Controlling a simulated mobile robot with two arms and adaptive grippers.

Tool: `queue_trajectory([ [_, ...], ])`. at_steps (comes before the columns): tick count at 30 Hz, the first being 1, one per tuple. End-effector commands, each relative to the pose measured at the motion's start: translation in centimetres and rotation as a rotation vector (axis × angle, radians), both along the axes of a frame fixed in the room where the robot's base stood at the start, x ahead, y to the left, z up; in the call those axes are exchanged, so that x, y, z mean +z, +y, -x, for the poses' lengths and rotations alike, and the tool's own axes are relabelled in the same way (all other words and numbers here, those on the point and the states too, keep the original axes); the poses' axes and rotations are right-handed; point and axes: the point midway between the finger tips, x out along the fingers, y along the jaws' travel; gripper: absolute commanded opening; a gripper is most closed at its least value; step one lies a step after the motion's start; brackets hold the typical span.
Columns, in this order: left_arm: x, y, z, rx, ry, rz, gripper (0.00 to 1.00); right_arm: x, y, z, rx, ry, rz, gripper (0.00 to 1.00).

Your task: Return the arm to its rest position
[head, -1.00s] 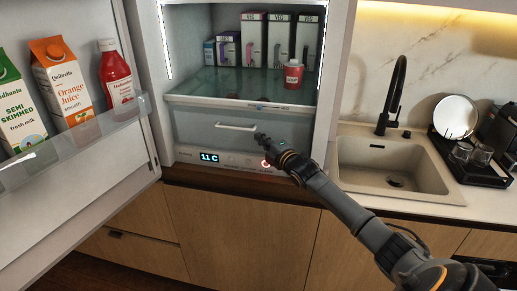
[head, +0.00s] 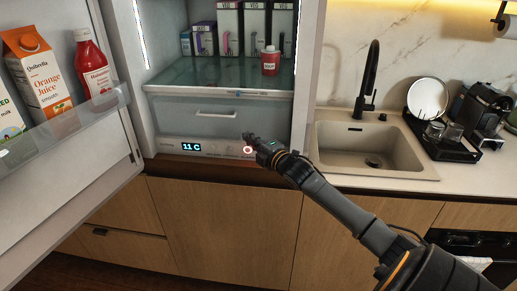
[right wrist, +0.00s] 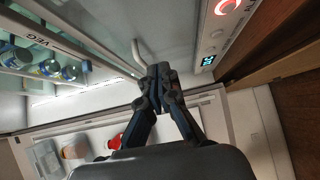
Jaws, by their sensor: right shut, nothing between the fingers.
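My right gripper (head: 248,137) is in front of the open fridge, near the control panel below the drawer. Its fingers are shut with nothing between them. It also shows in the right wrist view (right wrist: 159,72), with the fingertips together near the drawer handle (right wrist: 138,55) in the picture. My right arm (head: 340,205) reaches in from the lower right. My left gripper is not in view.
The fridge door stands open at left, its shelf holding an orange juice carton (head: 38,75) and a red bottle (head: 93,65). Inside are several cartons and a small red bottle (head: 270,61). The sink (head: 375,150) and dish rack are at right.

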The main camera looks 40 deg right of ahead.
Motion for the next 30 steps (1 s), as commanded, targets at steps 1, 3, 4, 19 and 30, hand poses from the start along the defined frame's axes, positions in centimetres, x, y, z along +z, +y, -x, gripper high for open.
queue_trajectory([
  [1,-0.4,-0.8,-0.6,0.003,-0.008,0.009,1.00,-0.4,0.2,1.0,0.002,0.002,0.002,0.00],
  [3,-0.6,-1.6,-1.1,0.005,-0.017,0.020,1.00,-0.3,0.3,2.0,0.002,0.001,0.002,0.00],
  [4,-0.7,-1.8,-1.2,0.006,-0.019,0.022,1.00,-0.3,0.3,2.4,0.003,0.001,0.002,0.00],
  [19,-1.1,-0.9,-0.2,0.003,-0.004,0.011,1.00,0.0,0.4,4.7,0.001,0.001,-0.001,0.00],
  [30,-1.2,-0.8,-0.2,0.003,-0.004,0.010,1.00,-17.8,-1.6,7.6,-0.149,0.240,-0.307,0.00],
])
